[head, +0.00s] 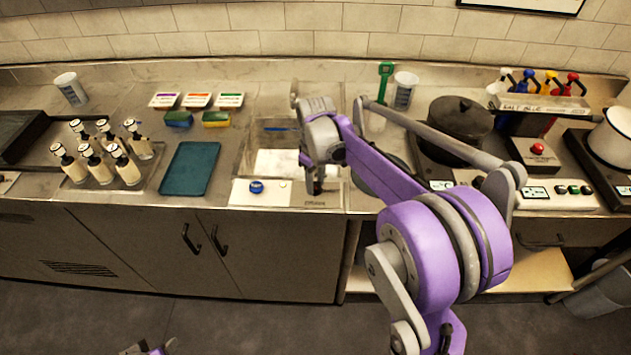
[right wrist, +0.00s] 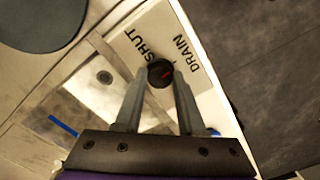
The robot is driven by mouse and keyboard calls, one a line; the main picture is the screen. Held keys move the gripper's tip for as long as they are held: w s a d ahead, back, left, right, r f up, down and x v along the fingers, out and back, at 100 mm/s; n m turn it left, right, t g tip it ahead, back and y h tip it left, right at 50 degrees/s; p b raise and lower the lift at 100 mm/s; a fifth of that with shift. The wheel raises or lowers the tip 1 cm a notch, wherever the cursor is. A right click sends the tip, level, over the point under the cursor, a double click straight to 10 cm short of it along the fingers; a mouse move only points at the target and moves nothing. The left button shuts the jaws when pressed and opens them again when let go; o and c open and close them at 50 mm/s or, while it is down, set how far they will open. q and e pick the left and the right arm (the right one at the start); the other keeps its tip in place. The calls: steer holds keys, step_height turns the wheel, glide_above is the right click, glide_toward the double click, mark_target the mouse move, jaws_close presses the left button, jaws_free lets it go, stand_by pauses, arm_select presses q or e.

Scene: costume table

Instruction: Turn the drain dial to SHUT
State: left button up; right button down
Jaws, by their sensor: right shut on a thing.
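The drain dial (right wrist: 160,70) is a small round black knob with a red mark on its face. It sits on a pale panel (right wrist: 142,35) printed with the words SHUT and DRAIN. My right gripper (right wrist: 161,77) is shut on the dial, one finger on each side. The red mark lies right of the dial's middle; I cannot tell exactly which word it points to. In the head view my right gripper (head: 316,184) reaches down to the sink's front ledge, and it largely hides the dial. A bit of my left arm shows at the bottom edge; its fingers are unclear.
The sink basin (head: 285,135) lies behind the ledge. A blue knob (head: 256,187) is on the ledge left of my gripper. A teal board (head: 190,168) and several pump bottles (head: 100,176) stand farther left. A black pot (head: 460,128) is at the right.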

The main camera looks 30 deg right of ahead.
mark_target(315, 185)
steer(key=n, duration=0.4)
steer(key=shift+b, duration=0.3)
steer(key=n, duration=0.4)
steer(key=shift+n, duration=0.4)
steer(key=n, duration=0.4)
steer(key=shift+b, duration=0.35)
steer(key=shift+n, duration=2.1)
steer(key=c, duration=0.5)
jaws_free()
step_height(315, 185, up, 11)
steer(key=shift+p, duration=0.3)
